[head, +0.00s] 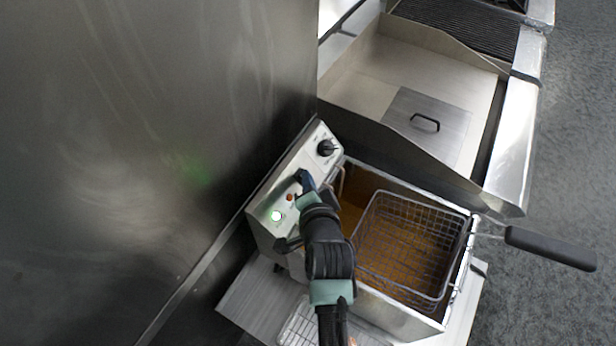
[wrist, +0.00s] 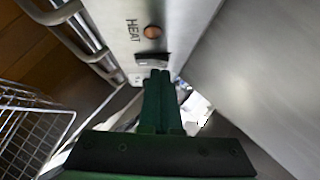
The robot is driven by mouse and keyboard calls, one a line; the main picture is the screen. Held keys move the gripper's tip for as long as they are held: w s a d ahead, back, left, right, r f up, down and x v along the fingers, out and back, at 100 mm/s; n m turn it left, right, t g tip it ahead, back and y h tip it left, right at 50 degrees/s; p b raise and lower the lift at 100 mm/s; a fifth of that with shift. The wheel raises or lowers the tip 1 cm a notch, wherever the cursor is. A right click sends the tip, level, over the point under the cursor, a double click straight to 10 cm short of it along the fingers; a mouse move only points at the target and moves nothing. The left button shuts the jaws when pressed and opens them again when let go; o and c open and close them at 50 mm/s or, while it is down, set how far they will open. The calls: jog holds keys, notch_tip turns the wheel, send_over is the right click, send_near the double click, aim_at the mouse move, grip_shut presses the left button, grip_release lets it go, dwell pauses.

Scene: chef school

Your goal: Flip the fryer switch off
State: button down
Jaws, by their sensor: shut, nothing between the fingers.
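The fryer (head: 400,322) stands in the lower middle of the head view, with a steel control panel (head: 262,208) on its left side. The panel carries a lit green light (head: 276,215), a small orange-red light (head: 291,197) and a black knob (head: 325,147). In the wrist view a small rocker switch (wrist: 152,59) sits beside the orange light (wrist: 153,31) and the word HEAT. My gripper (head: 303,180) is at the panel, shut and empty. In the wrist view its green fingertips (wrist: 160,77) are at the switch's lower edge and hide part of it; contact is unclear.
A wire basket (head: 400,240) sits in the fryer's oil, its black handle (head: 550,248) sticking out right. A steel wall (head: 150,150) stands close to the panel's left. A griddle (head: 400,65) with a raised guard lies behind the fryer.

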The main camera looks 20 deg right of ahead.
dwell(0.3)
jog(key=shift+w+a+f, duration=0.1)
jog(key=shift+w+a, duration=0.15)
jog(key=shift+a, duration=0.05)
jog(key=shift+w+r+p, duration=0.15)
jog(key=shift+r+p, duration=0.6)
jog(key=shift+p, duration=0.05)
